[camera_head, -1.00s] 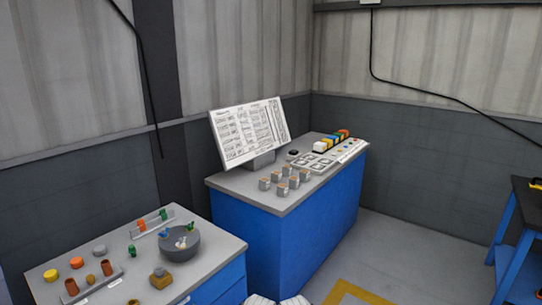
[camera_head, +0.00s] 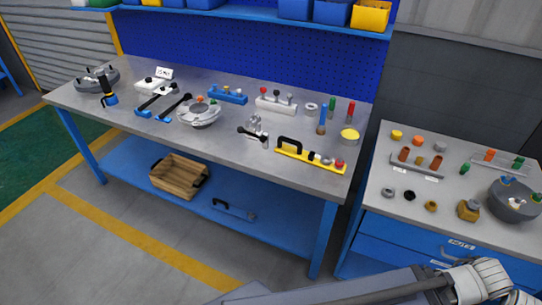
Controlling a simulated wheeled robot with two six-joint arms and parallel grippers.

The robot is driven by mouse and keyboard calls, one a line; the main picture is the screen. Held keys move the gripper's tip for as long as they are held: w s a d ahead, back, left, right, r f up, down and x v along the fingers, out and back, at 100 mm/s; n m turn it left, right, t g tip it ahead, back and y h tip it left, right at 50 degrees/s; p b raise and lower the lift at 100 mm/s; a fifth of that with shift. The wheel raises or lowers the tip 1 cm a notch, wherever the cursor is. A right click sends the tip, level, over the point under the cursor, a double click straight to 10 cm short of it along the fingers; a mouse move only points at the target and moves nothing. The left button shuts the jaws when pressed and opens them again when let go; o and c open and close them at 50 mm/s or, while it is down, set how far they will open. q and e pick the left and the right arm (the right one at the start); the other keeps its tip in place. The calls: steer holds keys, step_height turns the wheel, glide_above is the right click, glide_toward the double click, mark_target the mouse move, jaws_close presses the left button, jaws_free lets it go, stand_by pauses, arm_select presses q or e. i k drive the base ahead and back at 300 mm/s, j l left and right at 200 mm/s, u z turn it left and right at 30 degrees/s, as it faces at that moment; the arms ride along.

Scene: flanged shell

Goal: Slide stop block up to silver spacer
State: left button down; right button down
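A yellow bar fixture (camera_head: 296,154) lies near the right front edge of the workbench. A black arched handle (camera_head: 289,143) stands at its left end. A small silver-grey piece (camera_head: 326,161) and a red piece (camera_head: 339,163) sit toward its right end, with a dark piece (camera_head: 311,156) left of the silver one. The parts are too small to tell surely which is the stop block and which the silver spacer. Neither gripper's fingers show; only parts of my own arm appear at the bottom right, well away from the fixture.
The workbench (camera_head: 225,166) holds grey flanged parts (camera_head: 200,112), black-handled tools, a clamp (camera_head: 255,127) and coloured pegs. A wooden crate (camera_head: 178,177) is on its lower shelf. A blue cabinet with a grey top (camera_head: 375,200) stands to the right. Floor in front is free.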

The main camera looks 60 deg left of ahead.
mark_target(311, 156)
steer(key=u, duration=1.8)
